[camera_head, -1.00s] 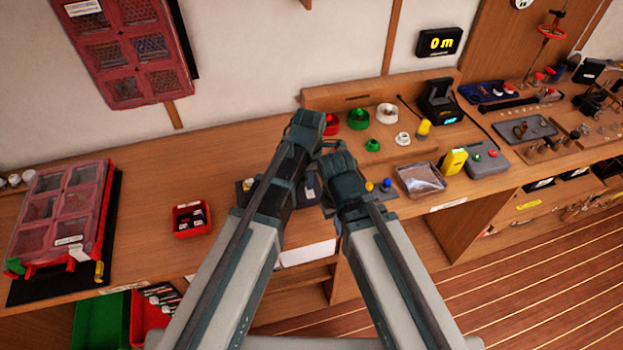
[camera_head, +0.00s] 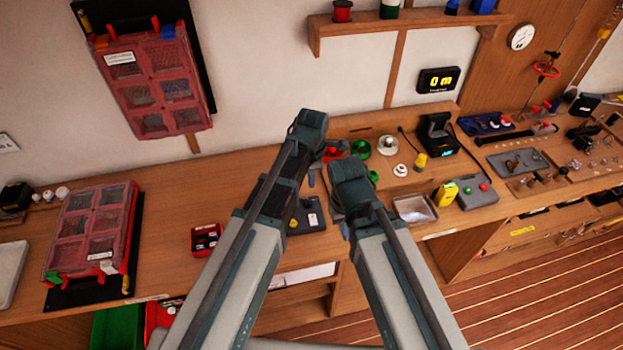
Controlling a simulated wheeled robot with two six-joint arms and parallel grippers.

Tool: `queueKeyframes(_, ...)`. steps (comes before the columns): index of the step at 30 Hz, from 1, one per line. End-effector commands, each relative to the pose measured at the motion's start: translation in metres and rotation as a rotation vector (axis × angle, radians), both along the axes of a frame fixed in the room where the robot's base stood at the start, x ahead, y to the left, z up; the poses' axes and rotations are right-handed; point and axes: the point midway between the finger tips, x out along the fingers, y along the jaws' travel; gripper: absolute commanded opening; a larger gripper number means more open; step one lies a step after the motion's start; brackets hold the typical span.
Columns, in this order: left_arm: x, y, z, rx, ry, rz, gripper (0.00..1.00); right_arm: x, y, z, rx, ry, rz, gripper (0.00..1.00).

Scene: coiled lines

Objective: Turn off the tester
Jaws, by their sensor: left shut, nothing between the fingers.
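I cannot tell for sure which device is the tester. A grey box (camera_head: 477,193) with a green and a red button lies on the right part of the bench, beside a yellow handheld device (camera_head: 447,194). A dark flat unit (camera_head: 309,218) with a white switch-like patch and a yellow knob lies at the bench's front middle, partly hidden by my arms. My left gripper (camera_head: 311,179) shows only in small part, shut and empty, just behind that dark unit from my viewpoint. My right gripper is hidden behind its own arm.
A metal tray (camera_head: 414,209), coil spools (camera_head: 388,145) and a black display stand (camera_head: 438,133) are on the bench. A small red bin (camera_head: 206,239) and a red organiser case (camera_head: 92,228) lie left. A shelf (camera_head: 410,27) hangs above.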

Motion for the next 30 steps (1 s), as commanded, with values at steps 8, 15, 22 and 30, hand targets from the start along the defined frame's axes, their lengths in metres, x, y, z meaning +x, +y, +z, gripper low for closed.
queueKeyframes(8, -0.001, 0.0, -0.001, 0.0, 0.0, 0.0, 0.0, 0.0, 0.0, -0.001, 0.0, 0.0, 0.0, 0.0)
queueKeyframes(15, -0.038, -0.012, 0.002, 0.017, -0.027, -0.027, 0.0, 0.0, 0.0, 0.001, 0.0, 0.0, 0.0, 0.0)
queueKeyframes(22, -0.037, -0.014, 0.002, 0.019, -0.033, -0.027, 0.0, 0.0, 0.0, 0.001, 0.0, 0.0, -0.001, 0.0)
queueKeyframes(30, -0.037, -0.014, -0.005, 0.019, -0.033, -0.027, 0.0, 0.0, 0.0, -0.005, 0.0, 0.0, 0.0, 0.0)
